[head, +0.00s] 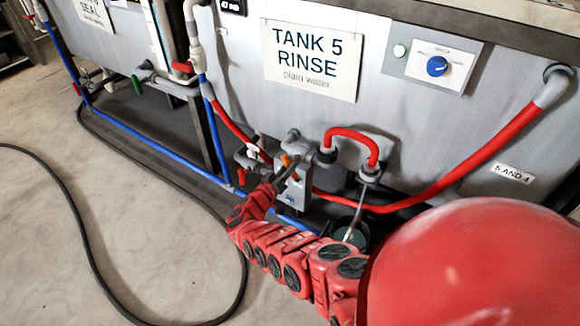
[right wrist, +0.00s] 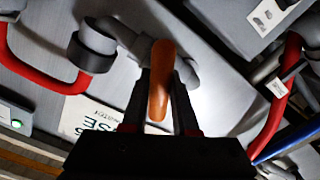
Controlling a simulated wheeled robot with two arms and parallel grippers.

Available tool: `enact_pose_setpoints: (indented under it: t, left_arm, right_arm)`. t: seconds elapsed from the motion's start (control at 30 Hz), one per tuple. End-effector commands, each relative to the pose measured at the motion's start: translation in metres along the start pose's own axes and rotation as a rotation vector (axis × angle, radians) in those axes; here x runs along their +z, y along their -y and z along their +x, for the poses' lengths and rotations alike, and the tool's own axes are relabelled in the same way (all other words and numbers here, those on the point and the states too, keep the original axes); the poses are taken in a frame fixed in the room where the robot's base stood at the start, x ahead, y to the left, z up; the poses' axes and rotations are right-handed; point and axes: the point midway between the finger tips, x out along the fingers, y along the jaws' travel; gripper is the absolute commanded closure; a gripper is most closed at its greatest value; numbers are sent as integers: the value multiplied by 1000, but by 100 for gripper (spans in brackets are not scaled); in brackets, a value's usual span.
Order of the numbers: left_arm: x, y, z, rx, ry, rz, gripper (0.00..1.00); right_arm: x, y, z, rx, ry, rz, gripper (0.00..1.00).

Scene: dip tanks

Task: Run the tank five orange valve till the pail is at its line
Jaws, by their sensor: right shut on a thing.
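The orange valve handle (head: 285,160) is on the grey pipework low on the front of tank five, left of the red hose loop. My right gripper (head: 282,174) reaches it from the front and is shut on it. In the right wrist view the orange handle (right wrist: 160,75) stands between the two dark fingers of the gripper (right wrist: 163,100). A dark pail (head: 346,232) sits on the floor below the pipes, mostly hidden behind my right arm. Its line and the liquid level cannot be seen. My left gripper is not in view.
The tank five sign (head: 312,60) and a blue knob (head: 437,66) are on the tank front. A red hose (head: 470,165) and a blue pipe (head: 150,135) run low along the tanks. A black hose (head: 75,225) lies across otherwise clear floor at left.

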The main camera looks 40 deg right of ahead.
Motion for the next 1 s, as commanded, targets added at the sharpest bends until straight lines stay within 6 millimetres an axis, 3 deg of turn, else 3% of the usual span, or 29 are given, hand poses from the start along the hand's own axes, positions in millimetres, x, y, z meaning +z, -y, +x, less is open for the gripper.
enact_pose_setpoints:
  t: [0.6, 1.0]
  left_arm:
    - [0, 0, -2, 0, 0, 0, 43]
    - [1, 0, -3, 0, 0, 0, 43]
  right_arm:
    - [3, 0, -1, 2, 3, 432, 100]
    - [3, 0, -1, 1, 5, 547, 100]
